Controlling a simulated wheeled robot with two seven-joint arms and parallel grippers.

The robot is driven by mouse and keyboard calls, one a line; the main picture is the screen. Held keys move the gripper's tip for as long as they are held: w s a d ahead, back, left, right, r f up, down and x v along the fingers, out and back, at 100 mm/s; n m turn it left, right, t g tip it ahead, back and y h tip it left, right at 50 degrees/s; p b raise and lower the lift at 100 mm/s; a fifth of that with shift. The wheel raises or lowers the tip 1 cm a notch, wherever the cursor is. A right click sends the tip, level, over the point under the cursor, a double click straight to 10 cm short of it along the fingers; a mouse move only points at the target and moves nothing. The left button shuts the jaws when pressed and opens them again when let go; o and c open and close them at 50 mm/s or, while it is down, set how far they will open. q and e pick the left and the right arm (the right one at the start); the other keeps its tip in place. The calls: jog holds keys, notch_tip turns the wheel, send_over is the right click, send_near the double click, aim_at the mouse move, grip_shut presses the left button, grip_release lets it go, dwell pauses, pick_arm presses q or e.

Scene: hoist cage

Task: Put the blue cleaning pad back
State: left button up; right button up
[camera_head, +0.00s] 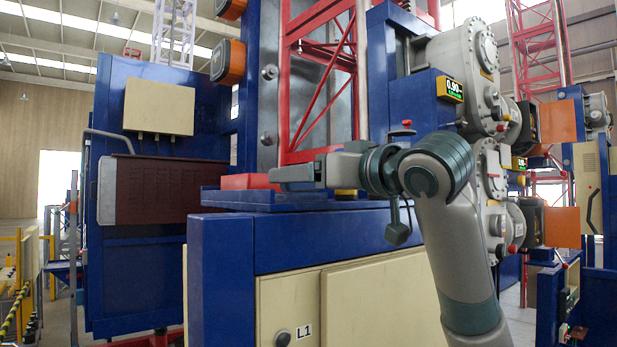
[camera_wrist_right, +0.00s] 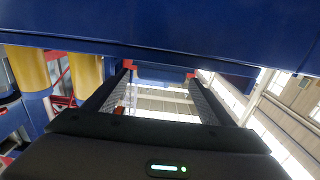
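I cannot make out a blue cleaning pad with certainty. In the head view my right gripper (camera_head: 273,174) points left, just above the blue ledge, with its tip beside a red block (camera_head: 245,181). In the right wrist view its two dark fingers stand apart, with the tips (camera_wrist_right: 159,70) under a blue beam. A small blue patch (camera_wrist_right: 160,74) shows between the fingertips, with bits of red at both tips. I cannot tell whether this patch is the pad or part of the structure, nor whether it is gripped. My left gripper is not in view.
The blue ledge (camera_head: 300,202) lies over a blue frame with cream panels (camera_head: 290,306) marked L1. A red lattice mast (camera_head: 325,80) rises behind. Grey gear units (camera_head: 483,60) stand close to the right of my arm. Yellow cylinders (camera_wrist_right: 86,75) show left of the fingers.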

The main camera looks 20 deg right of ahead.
jog(key=shift+f, duration=0.1)
jog(key=shift+s+d+f+b, duration=0.1)
jog(key=shift+s+f+b, duration=0.05)
jog(key=shift+s+b, duration=0.25)
jog(key=b+v, duration=1)
jog(key=v, duration=0.6)
jog(key=shift+d+r+b, duration=0.25)
jog(key=shift+d+b, duration=0.15)
jog(key=shift+d, duration=0.1)
jog(key=shift+s, duration=0.15)
